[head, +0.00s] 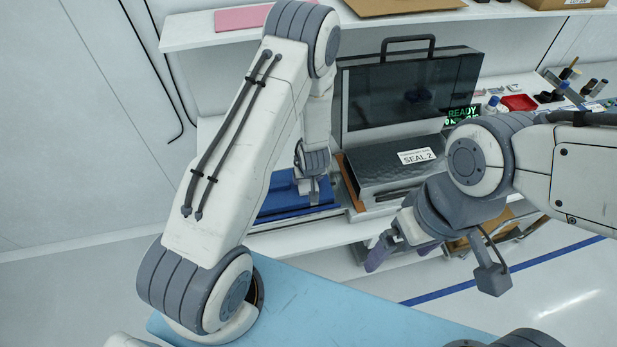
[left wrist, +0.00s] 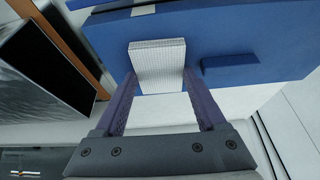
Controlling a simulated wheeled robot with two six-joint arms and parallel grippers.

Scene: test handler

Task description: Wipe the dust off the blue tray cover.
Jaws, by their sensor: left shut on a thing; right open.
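The blue tray cover (head: 275,205) lies on the bench left of the black machine, partly hidden behind my left arm. In the left wrist view the cover (left wrist: 240,30) is a flat blue panel with a raised blue bar (left wrist: 230,68). My left gripper (head: 314,192) is over the cover. It is shut on a white, finely textured wiping pad (left wrist: 157,62), which overlaps the cover's edge in that view; I cannot tell whether it touches. I can make out no dust on the visible cover. My right gripper (head: 400,256) is open and empty, in front of the bench.
The black machine (head: 412,90) with a handle and a "SEAL 2" label (head: 417,156) stands right of the cover. A red tray (head: 518,102) and small bottles are at the right. A shelf (head: 190,32) runs above.

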